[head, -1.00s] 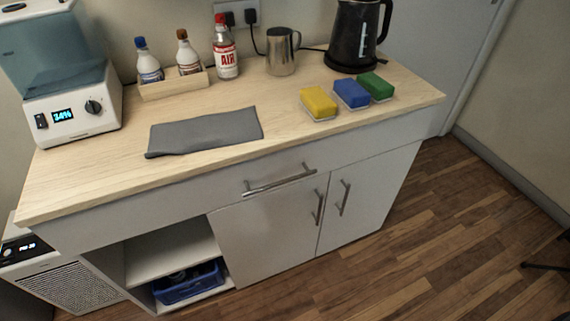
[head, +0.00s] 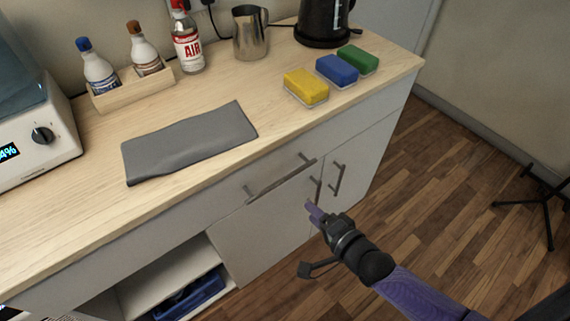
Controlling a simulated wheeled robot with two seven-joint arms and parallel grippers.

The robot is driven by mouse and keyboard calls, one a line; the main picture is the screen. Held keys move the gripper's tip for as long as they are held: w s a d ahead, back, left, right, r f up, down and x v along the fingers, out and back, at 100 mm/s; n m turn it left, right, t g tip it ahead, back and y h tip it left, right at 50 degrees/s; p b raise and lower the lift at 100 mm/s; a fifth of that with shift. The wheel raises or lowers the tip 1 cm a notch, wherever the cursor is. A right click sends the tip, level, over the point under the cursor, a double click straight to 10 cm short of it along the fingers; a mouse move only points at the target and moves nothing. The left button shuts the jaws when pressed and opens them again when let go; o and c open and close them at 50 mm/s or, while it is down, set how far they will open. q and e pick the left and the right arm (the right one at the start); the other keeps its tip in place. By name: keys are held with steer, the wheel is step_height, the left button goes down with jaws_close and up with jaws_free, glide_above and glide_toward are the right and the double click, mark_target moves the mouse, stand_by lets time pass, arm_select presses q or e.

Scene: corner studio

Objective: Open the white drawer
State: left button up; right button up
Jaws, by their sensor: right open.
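The white drawer (head: 205,206) is the wide front just under the wooden worktop, and it looks closed. Its metal bar handle (head: 282,178) runs along the front. My left gripper is out of view.
Two cabinet doors with upright handles (head: 337,178) sit below the drawer. An open shelf holds a blue crate (head: 190,298). On the worktop (head: 215,90) are a grey cloth (head: 188,143), sponges, bottles, a metal jug and a black kettle. A black stand (head: 545,205) is on the floor at right.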

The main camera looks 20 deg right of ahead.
mark_target(283, 179)
steer(key=shift+m+t+y, duration=0.3)
steer(key=shift+m+t, duration=0.3)
steer(key=shift+m, duration=0.1)
steer(key=w+a+b, duration=0.1)
steer(key=w, duration=0.2)
steer(key=w+a+b, duration=0.1)
steer(key=w+b, duration=0.1)
steer(key=w, duration=0.1)
steer(key=w+a+b, duration=0.1)
steer(key=w+a, duration=0.1)
steer(key=w, duration=0.2)
steer(key=shift+r, duration=0.35)
steer(key=shift+w+r, duration=0.1)
steer(key=shift+w, duration=0.05)
jaws_close()
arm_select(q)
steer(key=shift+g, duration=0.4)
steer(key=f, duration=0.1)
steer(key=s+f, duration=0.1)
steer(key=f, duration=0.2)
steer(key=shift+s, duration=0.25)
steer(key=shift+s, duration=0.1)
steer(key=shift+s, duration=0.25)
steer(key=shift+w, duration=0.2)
